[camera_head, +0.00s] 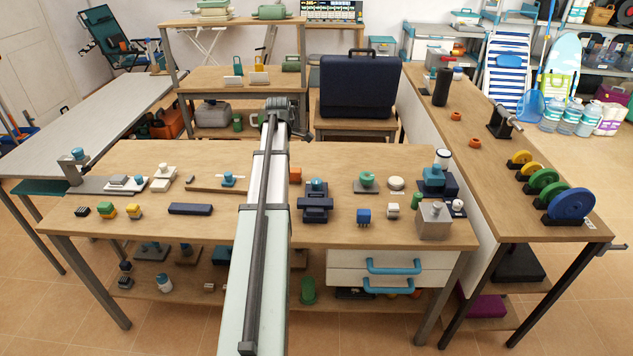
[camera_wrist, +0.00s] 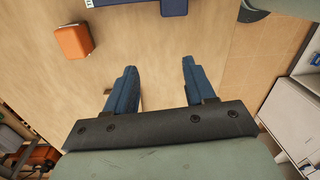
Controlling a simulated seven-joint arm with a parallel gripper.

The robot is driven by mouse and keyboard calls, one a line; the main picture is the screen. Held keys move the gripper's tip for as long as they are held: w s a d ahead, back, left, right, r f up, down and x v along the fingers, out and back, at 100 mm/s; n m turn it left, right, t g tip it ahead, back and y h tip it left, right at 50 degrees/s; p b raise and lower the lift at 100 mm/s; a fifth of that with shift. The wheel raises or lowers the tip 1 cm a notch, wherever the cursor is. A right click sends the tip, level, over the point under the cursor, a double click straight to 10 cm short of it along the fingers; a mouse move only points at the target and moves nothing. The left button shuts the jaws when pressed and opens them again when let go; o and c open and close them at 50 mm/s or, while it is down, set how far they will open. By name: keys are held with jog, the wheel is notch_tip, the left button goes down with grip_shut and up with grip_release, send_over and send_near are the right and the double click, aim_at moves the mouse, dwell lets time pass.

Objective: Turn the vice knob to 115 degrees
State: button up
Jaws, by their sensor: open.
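A dark blue block-like fixture with a blue knob on top (camera_head: 316,186) stands on the middle wooden table, just right of my arm; it looks like the vice (camera_head: 316,204), though I cannot be sure. The knob's angle is too small to read. My gripper (camera_wrist: 157,66) is open and empty in the wrist view, its two blue fingers apart above bare wood. Nothing lies between the fingertips. A dark blue edge (camera_wrist: 174,6) shows beyond them at the top, cut off by the frame. In the head view the fingers cannot be made out.
An orange block (camera_head: 295,174) lies close to my arm; it also shows in the wrist view (camera_wrist: 73,41). A dark blue bar (camera_head: 190,209), a green knob piece (camera_head: 367,180) and a grey box (camera_head: 434,222) stand on the table (camera_head: 250,235). A dark blue case (camera_head: 360,88) stands behind.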

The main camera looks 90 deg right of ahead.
notch_tip(320, 180, up, 5)
jog(key=m, duration=0.1)
send_over(317, 180)
jog(key=shift+h, duration=0.4)
notch_tip(317, 180, down, 14)
jog(key=shift+a+f, duration=0.1)
jog(key=shift+a, duration=0.05)
jog(key=shift+c, duration=0.3)
jog(key=c, duration=0.7)
jog(key=shift+m, duration=0.3)
